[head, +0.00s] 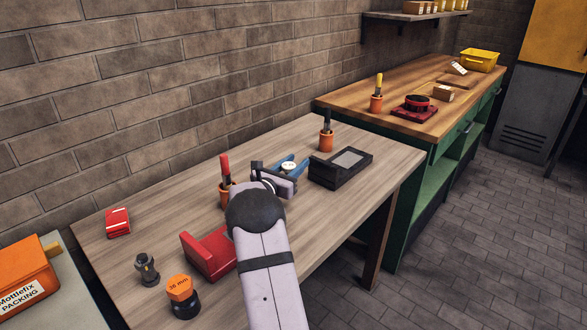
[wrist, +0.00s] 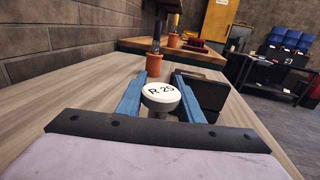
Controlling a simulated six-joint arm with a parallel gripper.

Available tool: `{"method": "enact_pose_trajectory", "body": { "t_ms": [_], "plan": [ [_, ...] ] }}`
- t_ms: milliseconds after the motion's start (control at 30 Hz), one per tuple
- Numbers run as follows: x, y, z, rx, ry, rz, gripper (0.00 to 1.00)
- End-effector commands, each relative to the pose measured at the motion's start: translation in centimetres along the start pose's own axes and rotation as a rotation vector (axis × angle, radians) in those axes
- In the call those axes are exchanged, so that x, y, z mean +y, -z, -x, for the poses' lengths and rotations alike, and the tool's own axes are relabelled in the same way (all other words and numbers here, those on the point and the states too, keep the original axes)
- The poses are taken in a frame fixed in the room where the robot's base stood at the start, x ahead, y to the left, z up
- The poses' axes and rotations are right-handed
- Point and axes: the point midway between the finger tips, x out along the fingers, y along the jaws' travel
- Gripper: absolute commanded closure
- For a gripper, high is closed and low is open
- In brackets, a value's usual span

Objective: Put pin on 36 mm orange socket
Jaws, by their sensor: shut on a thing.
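My gripper (head: 290,169) has blue fingers, shut on a white round-headed piece marked R 25 (wrist: 160,92), which I take to be the pin. Its white top faces up, and its lower part is hidden. In the head view it is above the back middle of the wooden table, beside a dark tray. The orange-topped socket (head: 180,289) has a dark base and stands upright at the table's near left, well away from my gripper. Its small label looks like 36 mm, but the first digits are hard to read.
A dark fitting (head: 147,269) and a red holder (head: 208,254) stand near the socket, with a red box (head: 118,222) behind. A black tray (head: 341,168) and orange pots with handled tools (head: 326,141) stand farther back. The table's left middle is clear.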

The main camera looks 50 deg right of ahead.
Motion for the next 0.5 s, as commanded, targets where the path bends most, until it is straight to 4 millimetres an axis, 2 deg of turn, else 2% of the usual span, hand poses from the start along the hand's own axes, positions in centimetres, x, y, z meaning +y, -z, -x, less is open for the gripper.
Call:
{"method": "enact_pose_trajectory", "body": {
  "t_ms": [500],
  "plan": [
    [0.0, -7.9, 0.0, -0.006, 0.0, -0.005, 1.0]
  ]
}}
